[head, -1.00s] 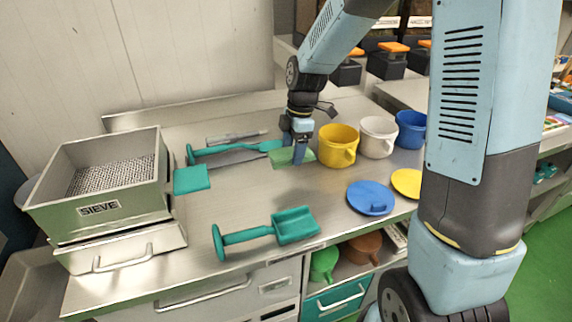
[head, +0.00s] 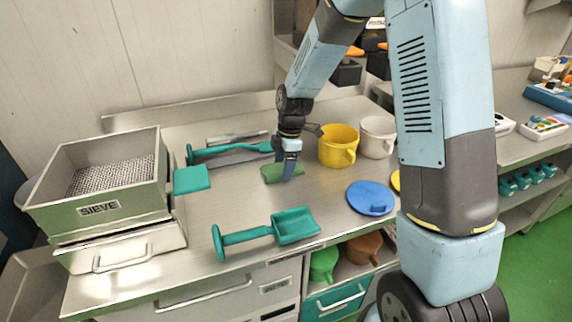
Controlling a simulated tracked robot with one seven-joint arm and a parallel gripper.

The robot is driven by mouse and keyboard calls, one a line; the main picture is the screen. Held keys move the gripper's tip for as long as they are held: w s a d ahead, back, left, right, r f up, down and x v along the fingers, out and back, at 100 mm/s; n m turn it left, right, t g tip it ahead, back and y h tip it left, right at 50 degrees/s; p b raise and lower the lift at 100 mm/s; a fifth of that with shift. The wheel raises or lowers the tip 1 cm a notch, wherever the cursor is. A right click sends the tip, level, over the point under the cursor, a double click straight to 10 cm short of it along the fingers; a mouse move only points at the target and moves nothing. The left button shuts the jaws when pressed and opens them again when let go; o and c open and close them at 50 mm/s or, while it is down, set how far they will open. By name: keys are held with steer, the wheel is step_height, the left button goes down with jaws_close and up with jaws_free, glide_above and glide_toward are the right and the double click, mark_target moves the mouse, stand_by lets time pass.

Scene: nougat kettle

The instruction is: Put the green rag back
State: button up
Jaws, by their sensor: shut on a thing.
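The green rag (head: 272,174) is a small flat dark-green piece over the middle of the steel table (head: 235,195). My gripper (head: 289,172) points down and is shut on the rag. The rag sticks out on both sides of the fingers. I cannot tell whether its underside touches the table. A flat teal square (head: 191,179) lies to the left, beside the sieve box, apart from the rag.
A sieve box (head: 95,185) stands at the left. A long teal tool (head: 230,149) lies behind the rag, and a teal scoop (head: 265,232) in front. A yellow mug (head: 338,146), a white mug (head: 377,137) and a blue lid (head: 369,198) are at the right.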

steer(key=o, duration=1.1)
steer(key=shift+f, duration=0.1)
step_height(320, 180, up, 12)
steer(key=d, duration=0.2)
steer(key=s+d+r+m+t+h, duration=0.1)
steer(key=s+d+r+m+t, duration=0.2)
steer(key=s+d+r+m, duration=0.75)
steer(key=s+d+r+m+t, duration=0.1)
steer(key=s+d+r+m, duration=0.1)
steer(key=s+m, duration=0.3)
steer(key=s+d+r+m+t, duration=0.2)
steer(key=s+d+r+m, duration=0.1)
steer(key=s, duration=0.7)
steer(key=d+m, duration=0.1)
steer(key=m, duration=0.1)
steer(key=shift+s+d+r+m+h, duration=0.15)
steer(key=shift+d+r+m+h, duration=0.1)
steer(key=shift+r+m+h, duration=0.15)
